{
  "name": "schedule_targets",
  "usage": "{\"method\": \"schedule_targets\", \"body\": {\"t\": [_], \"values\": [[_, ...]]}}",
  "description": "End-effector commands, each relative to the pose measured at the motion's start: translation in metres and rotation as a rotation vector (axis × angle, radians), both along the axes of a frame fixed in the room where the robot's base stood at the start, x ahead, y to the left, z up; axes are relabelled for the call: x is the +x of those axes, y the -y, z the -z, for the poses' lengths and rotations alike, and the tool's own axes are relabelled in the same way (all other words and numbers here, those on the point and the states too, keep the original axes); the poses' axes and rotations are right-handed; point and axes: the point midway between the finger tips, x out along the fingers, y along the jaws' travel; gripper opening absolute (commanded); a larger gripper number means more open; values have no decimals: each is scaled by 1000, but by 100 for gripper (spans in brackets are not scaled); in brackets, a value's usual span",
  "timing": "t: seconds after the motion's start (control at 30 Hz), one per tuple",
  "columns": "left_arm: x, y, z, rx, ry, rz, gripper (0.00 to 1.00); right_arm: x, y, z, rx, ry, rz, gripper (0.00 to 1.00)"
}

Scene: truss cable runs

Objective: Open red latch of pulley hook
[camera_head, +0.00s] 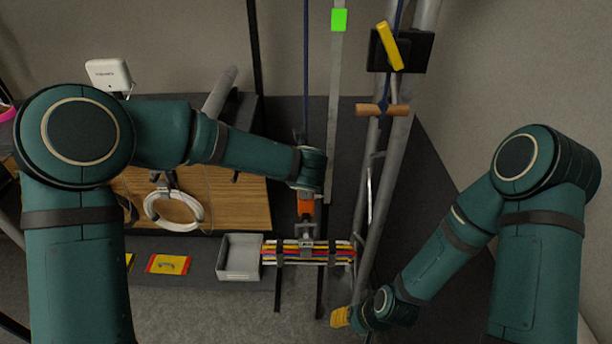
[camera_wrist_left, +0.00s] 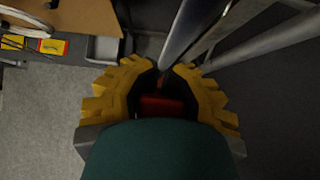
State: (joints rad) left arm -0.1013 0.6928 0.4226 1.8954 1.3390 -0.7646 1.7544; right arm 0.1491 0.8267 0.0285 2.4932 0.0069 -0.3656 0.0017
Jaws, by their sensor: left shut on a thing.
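In the left wrist view, the yellow fingers of my left gripper (camera_wrist_left: 163,80) close around a dark red piece (camera_wrist_left: 161,106), which looks like the red latch. Shade hides the exact contact. In the head view, my left wrist ends near the blue rope, above an orange-red piece (camera_head: 306,203) with a grey metal part (camera_head: 307,236) below it; my left fingers are not clear there. Whether the latch is open is not visible. My right gripper (camera_head: 340,317) is low, beside the foot of the grey poles; its finger gap is too small to judge.
A bundle of coloured cables (camera_head: 325,256) lies beside a grey tray (camera_head: 240,256). A wooden table (camera_head: 235,205) with a coiled white cable (camera_head: 173,211) is at left. Grey poles (camera_head: 385,190) slant on the right, with a wooden bar (camera_head: 383,110) and a yellow piece (camera_head: 390,46).

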Motion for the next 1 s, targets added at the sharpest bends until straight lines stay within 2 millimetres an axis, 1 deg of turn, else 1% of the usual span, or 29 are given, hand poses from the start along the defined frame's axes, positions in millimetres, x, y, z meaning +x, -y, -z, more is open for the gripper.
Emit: {"method": "schedule_targets", "body": {"t": [0.03,0.83,0.9,0.97,1.0], "values": [[1,1,-4,-2,7,1,0,0,0,0,0,0,0,47],[1,1,-3,-2,6,1,0,0,0,0,0,0,0,47],[1,1,-3,-2,6,1,28,0,0,0,0,0,0,47],[0,1,-3,-2,5,1,49,0,0,0,0,0,0,47],[0,1,-3,-1,4,1,63,0,0,0,0,0,0,47]]}}
